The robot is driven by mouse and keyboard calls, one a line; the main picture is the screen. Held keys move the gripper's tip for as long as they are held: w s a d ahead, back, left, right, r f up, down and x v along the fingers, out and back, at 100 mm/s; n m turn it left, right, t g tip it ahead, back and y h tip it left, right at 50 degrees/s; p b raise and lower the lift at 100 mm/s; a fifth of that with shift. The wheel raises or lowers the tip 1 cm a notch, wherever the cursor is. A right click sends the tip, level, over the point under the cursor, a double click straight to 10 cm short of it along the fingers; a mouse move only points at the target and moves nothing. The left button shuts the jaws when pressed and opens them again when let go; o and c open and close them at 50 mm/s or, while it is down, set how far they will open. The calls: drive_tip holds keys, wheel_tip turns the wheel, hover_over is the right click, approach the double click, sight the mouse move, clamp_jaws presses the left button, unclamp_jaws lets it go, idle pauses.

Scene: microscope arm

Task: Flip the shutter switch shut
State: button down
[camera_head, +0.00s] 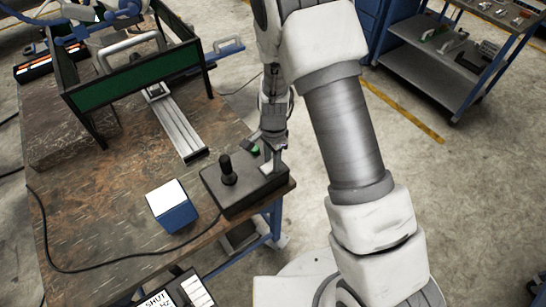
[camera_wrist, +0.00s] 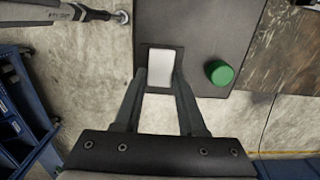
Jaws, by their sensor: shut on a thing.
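The shutter switch appears to be the white rocker (camera_wrist: 160,67) in a dark frame on the black control box (camera_wrist: 205,25). The box also shows in the head view (camera_head: 238,203) at the table's right corner. My gripper (camera_wrist: 160,77) is at the rocker, with its two fingertips at the left and right sides of it, shut on it. In the head view my gripper (camera_head: 272,150) comes down on the box's right end and hides part of the switch. I cannot tell which way the rocker is tilted.
A green button (camera_wrist: 219,72) sits right of the rocker. A black joystick (camera_head: 228,172) stands on the box. A blue box with a white top (camera_head: 171,206) is on the table beside it. A sign with lettering (camera_head: 165,293) stands at the front. A metal rail (camera_head: 176,122) lies farther back.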

sight(271, 164)
drive_tip(key=shift+h, duration=0.3)
drive_tip(key=shift+c, duration=2.4)
unclamp_jaws()
wheel_tip(271, 164, up, 17)
drive_tip(key=shift+r, duration=0.2)
